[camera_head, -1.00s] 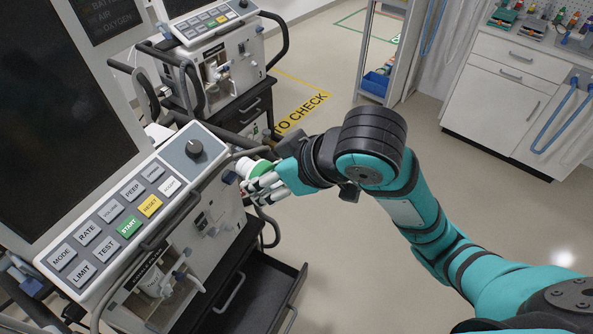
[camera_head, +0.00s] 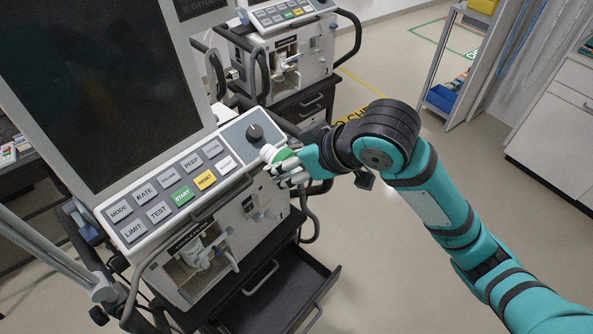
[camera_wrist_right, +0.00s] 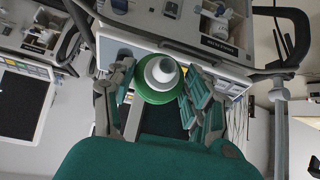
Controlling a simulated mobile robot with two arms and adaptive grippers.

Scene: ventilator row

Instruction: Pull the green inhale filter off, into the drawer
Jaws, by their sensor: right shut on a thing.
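The green-and-white inhale filter (camera_head: 284,154) is held in my right gripper (camera_head: 290,172), beside the right end of the nearest ventilator's control panel. In the right wrist view the filter (camera_wrist_right: 160,82) shows its green ring and white port between the fingers (camera_wrist_right: 165,98), which are shut on it. I see no tube joined to the visible port; the filter's far side is hidden. The black drawer (camera_head: 292,291) under the ventilator (camera_head: 243,217) is pulled open and looks empty, below the gripper in the picture. My left gripper is not in view.
A second ventilator (camera_head: 285,58) stands behind the first. A dark handle bar (camera_head: 222,198) runs along the panel's front edge. A shelf cart with a blue bin (camera_head: 441,98) and a white cabinet (camera_head: 560,140) stand to the right. Open floor (camera_head: 390,270) lies right of the drawer.

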